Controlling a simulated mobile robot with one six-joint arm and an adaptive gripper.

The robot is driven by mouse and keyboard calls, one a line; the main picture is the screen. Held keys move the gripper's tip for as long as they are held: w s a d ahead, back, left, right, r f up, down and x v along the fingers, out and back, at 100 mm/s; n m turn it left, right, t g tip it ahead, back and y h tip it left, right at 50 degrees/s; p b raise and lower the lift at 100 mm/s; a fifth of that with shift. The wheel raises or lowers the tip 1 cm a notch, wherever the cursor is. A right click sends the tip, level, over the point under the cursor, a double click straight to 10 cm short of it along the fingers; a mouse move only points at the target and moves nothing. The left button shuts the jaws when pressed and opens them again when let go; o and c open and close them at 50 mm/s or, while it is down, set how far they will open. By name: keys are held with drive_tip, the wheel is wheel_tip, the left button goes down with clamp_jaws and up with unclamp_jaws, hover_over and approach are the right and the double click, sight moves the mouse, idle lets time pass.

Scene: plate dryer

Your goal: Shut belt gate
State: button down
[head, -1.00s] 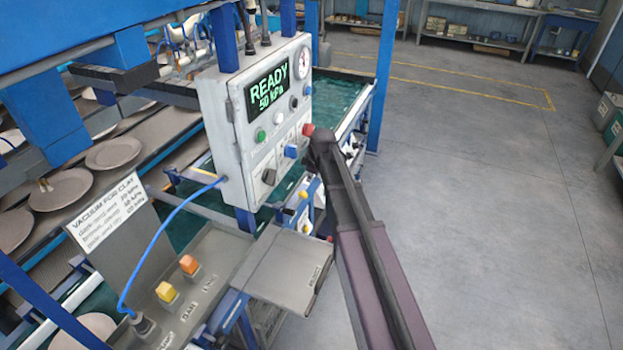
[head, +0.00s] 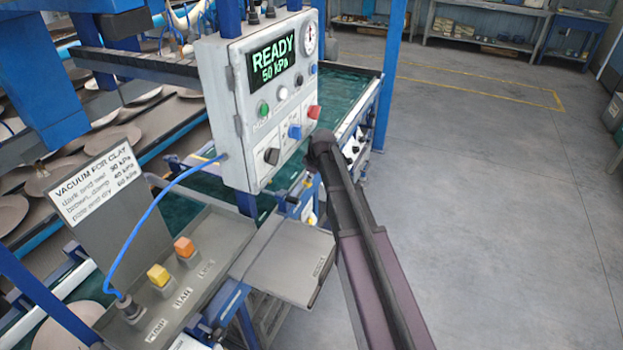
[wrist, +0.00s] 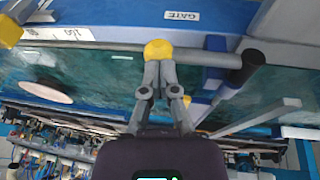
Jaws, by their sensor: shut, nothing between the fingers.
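A label reading GATE (wrist: 182,16) sits on a blue surface at the top of the wrist view. Below it a grey bar (wrist: 208,57) runs across, with a dark grip (wrist: 246,67) at its right end. In the head view my arm reaches past the right of the control panel, and the gripper cannot be made out. The green belt (head: 345,92) lies behind the panel.
The control panel (head: 240,115) reads READY 50 kPa. A grey box with orange and yellow buttons (head: 158,274) and a blue cable stands at lower left, beside a grey shelf (head: 285,262). Plates (head: 105,138) lie at left. The floor at right is clear.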

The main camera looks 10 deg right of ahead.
drive_tip(key=shift+w+f, duration=0.1)
drive_tip(key=shift+f, duration=0.25)
drive_tip(key=shift+a+f+b, duration=0.1)
drive_tip(key=shift+a+b, duration=0.2)
drive_tip(key=shift+f, duration=0.1)
